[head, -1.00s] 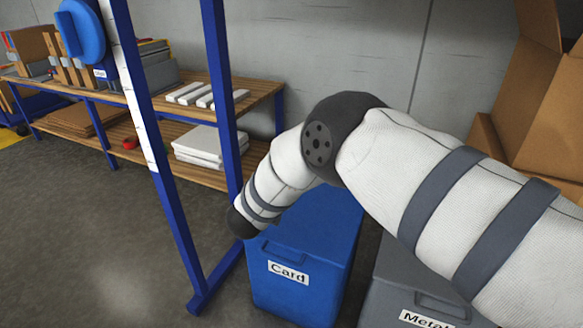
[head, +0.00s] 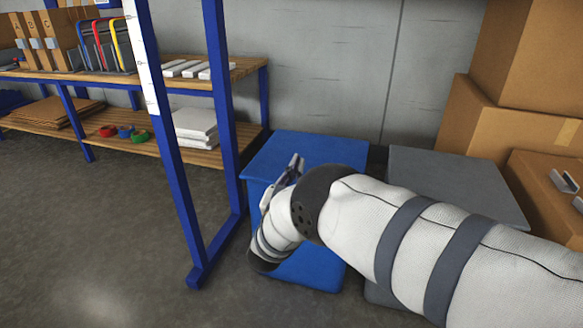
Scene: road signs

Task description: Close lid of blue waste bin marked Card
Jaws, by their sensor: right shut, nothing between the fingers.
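The blue waste bin (head: 318,277) stands on the floor between the blue frame and a grey bin. Its blue lid (head: 318,147) looks flat across the top, as if shut. The arm hides the bin's front, and the Card label does not show now. My right arm reaches in from the right across the bin. My right gripper (head: 295,168) is shut and empty, in front of the lid or over its front part; I cannot tell whether it touches. My left gripper is not in view.
The grey bin (head: 455,180) stands right of the blue one, its top flat. Cardboard boxes (head: 482,122) are stacked at the right. A blue upright frame (head: 222,120) stands close on the left, before a wooden shelf (head: 245,70). The floor at left is clear.

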